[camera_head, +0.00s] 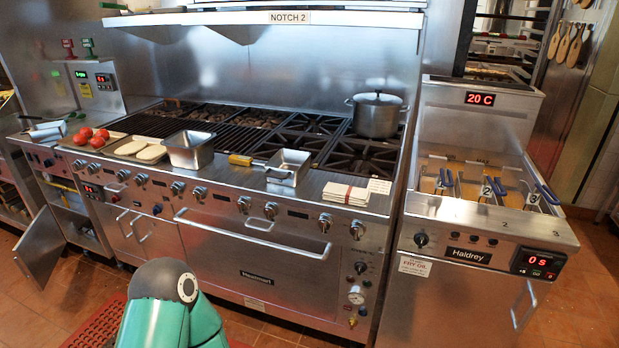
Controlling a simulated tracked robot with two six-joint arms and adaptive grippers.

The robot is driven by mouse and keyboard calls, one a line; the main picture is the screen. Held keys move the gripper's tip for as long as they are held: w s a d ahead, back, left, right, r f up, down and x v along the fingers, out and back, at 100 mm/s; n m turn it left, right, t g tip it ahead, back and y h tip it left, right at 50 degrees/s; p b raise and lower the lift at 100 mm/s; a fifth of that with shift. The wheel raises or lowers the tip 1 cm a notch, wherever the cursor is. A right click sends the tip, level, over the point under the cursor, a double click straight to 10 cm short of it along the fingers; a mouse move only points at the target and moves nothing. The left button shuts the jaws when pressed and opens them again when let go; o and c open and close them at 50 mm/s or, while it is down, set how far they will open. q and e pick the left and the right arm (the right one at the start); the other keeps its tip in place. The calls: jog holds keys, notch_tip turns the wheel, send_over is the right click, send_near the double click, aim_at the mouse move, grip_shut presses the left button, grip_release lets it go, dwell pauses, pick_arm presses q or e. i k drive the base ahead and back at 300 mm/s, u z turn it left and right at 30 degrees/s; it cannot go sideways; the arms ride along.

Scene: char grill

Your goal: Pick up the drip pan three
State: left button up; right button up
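No pan in the camera_head view carries a readable "three" label, so I cannot tell which thing is drip pan three. A deep steel pan (190,150) sits empty on the front ledge of the range. A smaller steel pan (288,167) sits to its right on the same ledge. A brush or scraper with a yellow handle (240,160) lies just left of the smaller pan. Neither of my grippers is in view. A teal arm part of mine shows at the bottom edge.
The range (260,225) runs across the middle, with a lidded pot (377,115) at its back right. Tomatoes (91,136), a tray of pale patties (140,150) and folded towels (346,194) line its ledge. A fryer (480,215) stands right. A cabinet door (40,247) hangs open at left.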

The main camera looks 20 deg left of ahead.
aim_at(288, 168)
jog(key=u, duration=0.3)
jog(key=i, duration=1.2)
jog(key=z, duration=0.15)
